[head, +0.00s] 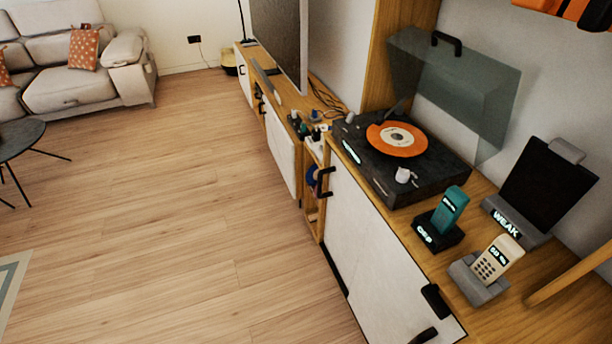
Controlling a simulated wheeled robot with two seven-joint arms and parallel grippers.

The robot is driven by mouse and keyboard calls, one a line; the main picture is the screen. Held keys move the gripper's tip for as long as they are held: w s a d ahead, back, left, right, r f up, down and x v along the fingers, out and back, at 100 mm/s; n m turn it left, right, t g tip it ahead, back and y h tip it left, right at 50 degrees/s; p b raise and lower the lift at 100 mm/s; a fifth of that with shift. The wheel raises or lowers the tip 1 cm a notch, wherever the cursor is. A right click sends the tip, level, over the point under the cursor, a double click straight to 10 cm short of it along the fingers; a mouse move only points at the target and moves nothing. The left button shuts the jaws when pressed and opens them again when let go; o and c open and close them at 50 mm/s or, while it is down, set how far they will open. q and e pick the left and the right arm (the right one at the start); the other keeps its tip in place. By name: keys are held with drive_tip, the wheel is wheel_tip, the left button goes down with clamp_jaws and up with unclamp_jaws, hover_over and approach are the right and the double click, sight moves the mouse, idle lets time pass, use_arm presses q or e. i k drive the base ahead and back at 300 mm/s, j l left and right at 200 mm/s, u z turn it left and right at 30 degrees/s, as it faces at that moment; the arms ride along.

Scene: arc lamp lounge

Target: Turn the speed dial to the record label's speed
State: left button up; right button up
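A black record player (375,170) stands on the wooden cabinet top, its clear dust cover (455,85) raised. An orange record (381,140) with a pale label (397,136) lies on it; any print on the label is too small to read. A white knob (403,175) sits at the player's near right corner, and a smaller pale knob (350,117) at its far left corner. I cannot tell which is the speed dial or where either points. A small lit display (352,152) shows on the front face, unreadable. Neither of my grippers is in view.
A teal handset in a black dock (438,236), a cream phone in a grey cradle (478,284) and a dark panel on a stand marked WEAK (515,228) stand right of the player. Black handles (323,181) stick out from the cabinet. Open wooden floor (190,220) lies left.

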sight(403, 175)
drive_tip(key=i+j+z, duration=0.25)
drive_tip(key=j, duration=0.2)
drive_tip(key=i+j+z, duration=0.2)
drive_tip(key=j, duration=0.25)
drive_tip(key=j+z, duration=0.25)
drive_tip(key=j, duration=0.2)
drive_tip(key=i+j+z, duration=0.25)
drive_tip(key=j, duration=0.3)
drive_tip(key=j+z, duration=0.2)
drive_tip(key=j, duration=0.3)
drive_tip(key=k, duration=0.05)
